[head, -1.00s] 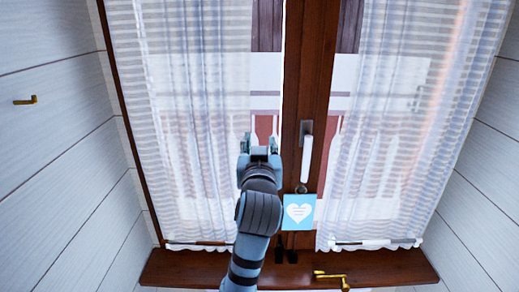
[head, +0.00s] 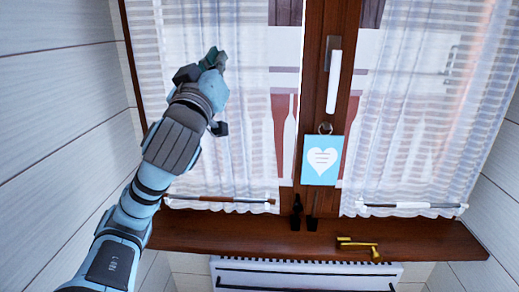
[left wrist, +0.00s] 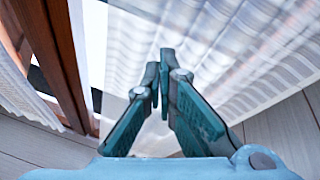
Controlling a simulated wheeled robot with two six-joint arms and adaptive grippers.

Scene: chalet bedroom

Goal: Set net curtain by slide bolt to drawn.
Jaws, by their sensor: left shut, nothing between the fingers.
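The left net curtain (head: 240,130) hangs over the left pane, with a bare strip of glass between its right edge and the central post. The right net curtain (head: 410,130) hangs over the right pane, with a narrow bare strip beside the post. My left gripper (head: 213,56) is in front of the left curtain; its fingers (left wrist: 166,62) are shut and empty, with curtain behind them in the left wrist view. I cannot tell whether they touch the cloth. Dark fittings (head: 297,213), possibly a bolt, sit at the post's foot. My right gripper is out of view.
A white handle (head: 334,82) and a blue heart tag (head: 322,160) are on the wooden post. A brass fitting (head: 358,246) lies on the sill (head: 230,238). Rods (head: 220,200) cross the curtain bottoms. A white radiator (head: 305,268) is below; plank walls flank the window.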

